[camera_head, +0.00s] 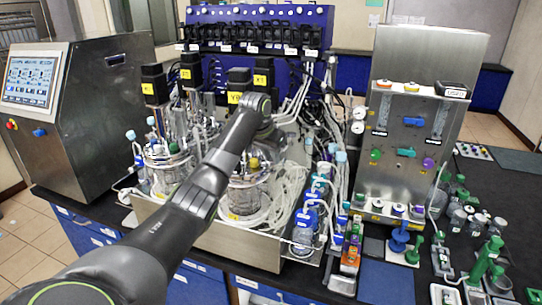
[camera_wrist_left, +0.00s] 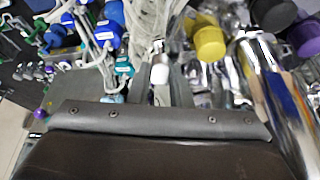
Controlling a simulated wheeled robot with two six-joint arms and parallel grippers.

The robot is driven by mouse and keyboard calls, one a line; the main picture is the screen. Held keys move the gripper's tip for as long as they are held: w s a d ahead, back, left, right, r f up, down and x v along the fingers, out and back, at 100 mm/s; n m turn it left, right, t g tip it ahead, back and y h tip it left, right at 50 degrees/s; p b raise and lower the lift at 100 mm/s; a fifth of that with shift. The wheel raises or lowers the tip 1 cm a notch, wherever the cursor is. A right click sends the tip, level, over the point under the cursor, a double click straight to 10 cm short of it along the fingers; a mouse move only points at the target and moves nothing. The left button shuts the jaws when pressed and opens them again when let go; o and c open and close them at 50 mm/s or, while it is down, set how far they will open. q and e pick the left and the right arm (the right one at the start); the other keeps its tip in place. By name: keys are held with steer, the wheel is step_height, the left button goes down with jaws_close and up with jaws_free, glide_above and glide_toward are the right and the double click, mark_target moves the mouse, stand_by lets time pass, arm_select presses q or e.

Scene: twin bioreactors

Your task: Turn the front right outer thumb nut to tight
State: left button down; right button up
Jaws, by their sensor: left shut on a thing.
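The twin bioreactors stand in a steel tray, a left vessel (camera_head: 167,178) and a right vessel (camera_head: 247,198), both glass with crowded metal tops. My left arm reaches over the right vessel, and its wrist hides part of that vessel's top. In the left wrist view, the two fingers of my left gripper (camera_wrist_left: 161,84) are shut on a small pale thing (camera_wrist_left: 160,72). It sits where a thumb nut could be, but it is too small and blurred to name surely. I cannot read how tight any nut is. My right gripper is not in view.
Pale tubing (camera_head: 290,192) and blue-capped bottles crowd the right vessel's right side. A yellow cap (camera_wrist_left: 209,44) and a shiny metal tube (camera_wrist_left: 262,75) are close by. A steel cabinet (camera_head: 420,115) stands at the right, a touchscreen unit (camera_head: 100,115) at the left.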

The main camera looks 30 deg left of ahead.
arm_select(q)
steer(key=c, duration=1.3)
jaws_free()
steer(key=shift+w, duration=0.1)
